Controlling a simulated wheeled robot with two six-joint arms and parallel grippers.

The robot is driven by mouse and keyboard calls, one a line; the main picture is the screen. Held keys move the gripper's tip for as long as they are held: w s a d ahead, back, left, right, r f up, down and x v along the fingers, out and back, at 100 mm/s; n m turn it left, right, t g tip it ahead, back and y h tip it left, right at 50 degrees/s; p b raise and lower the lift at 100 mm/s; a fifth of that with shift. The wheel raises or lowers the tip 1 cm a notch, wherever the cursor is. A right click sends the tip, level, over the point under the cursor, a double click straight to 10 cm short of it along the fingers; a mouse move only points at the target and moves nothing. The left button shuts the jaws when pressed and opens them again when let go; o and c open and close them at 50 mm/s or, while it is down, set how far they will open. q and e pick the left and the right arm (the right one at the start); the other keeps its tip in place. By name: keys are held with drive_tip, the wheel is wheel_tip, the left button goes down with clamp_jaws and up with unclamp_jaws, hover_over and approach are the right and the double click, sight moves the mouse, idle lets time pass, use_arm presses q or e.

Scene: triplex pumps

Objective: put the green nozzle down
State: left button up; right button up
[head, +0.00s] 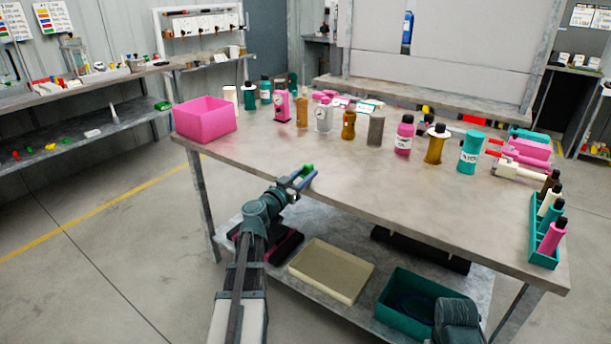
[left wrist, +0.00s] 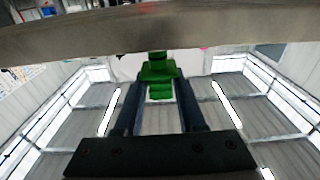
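The green nozzle (left wrist: 158,72) is between the fingertips of my left gripper in the left wrist view, with a finger on each side of it. In the head view the green nozzle (head: 307,169) shows as a small green piece at the tip of my left gripper (head: 302,178). The gripper is at the near edge of the table (head: 270,158), and the table's edge crosses the top of the left wrist view. Whether the nozzle touches the table cannot be told. My right gripper is not clearly seen; a dark part of my right arm shows at the bottom right.
A pink bin (head: 205,120) stands at the table's left corner. Several bottles line the back, including a pink one (head: 403,136) and a teal one (head: 470,150). A teal rack (head: 543,248) holds bottles at the right. The middle and near tabletop is clear. Trays sit on the shelf below.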

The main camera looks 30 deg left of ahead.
use_arm(q)
drive_tip(key=o, duration=0.3)
drive_tip(key=shift+r, duration=0.1)
drive_tip(key=shift+s+r, duration=0.1)
drive_tip(key=shift+s, duration=0.05)
drive_tip(key=s, duration=1.1)
drive_tip(key=shift+s+a+f, duration=0.35)
drive_tip(key=shift+a+f, duration=0.1)
